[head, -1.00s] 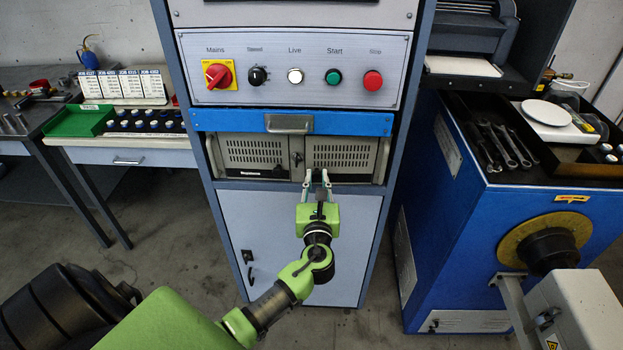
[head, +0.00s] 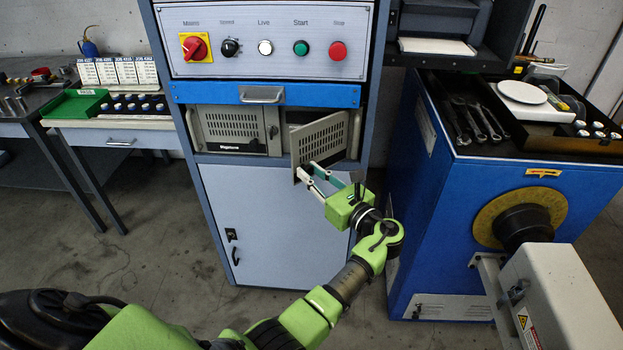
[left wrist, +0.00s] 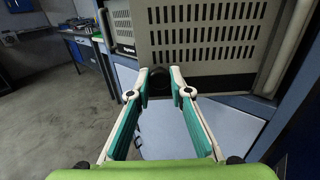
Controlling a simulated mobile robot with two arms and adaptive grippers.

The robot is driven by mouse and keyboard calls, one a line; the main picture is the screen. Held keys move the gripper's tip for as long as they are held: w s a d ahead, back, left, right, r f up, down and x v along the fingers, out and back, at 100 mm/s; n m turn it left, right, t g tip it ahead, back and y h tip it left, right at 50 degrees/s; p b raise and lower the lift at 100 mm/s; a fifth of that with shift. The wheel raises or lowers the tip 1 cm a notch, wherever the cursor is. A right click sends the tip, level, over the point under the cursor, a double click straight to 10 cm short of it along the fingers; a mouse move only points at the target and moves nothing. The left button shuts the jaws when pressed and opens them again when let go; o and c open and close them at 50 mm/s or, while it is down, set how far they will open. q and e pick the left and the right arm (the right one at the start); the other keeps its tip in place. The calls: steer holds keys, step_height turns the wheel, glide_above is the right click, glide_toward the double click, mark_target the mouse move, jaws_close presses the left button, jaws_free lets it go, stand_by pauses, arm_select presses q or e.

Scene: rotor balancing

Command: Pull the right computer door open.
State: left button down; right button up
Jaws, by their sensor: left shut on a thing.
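The right computer door (head: 320,140) is a beige vented panel on the computer in the cabinet. In the head view it stands swung partly outward, hinged at its right side, with a dark gap behind its left part. My left gripper (head: 306,172) is shut on the free left edge of this door, near its lower corner. In the left wrist view the vented door (left wrist: 205,40) fills the top, and the fingertips (left wrist: 160,84) meet at a dark round part on its lower edge. The left computer door (head: 232,129) is shut. My right gripper is not in view.
A blue drawer front (head: 262,94) with a metal handle runs just above the computer. A lower cabinet door (head: 260,215) is shut below it. A blue machine (head: 440,200) stands close on the right. Open floor lies to the left.

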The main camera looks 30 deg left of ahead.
mark_target(301, 133)
arm_select(q)
steer(key=shift+d+n+g, duration=0.3)
steer(key=shift+g, duration=0.2)
steer(key=c, duration=1.8)
jaws_free()
steer(key=shift+c, duration=0.2)
step_height(301, 133, up, 10)
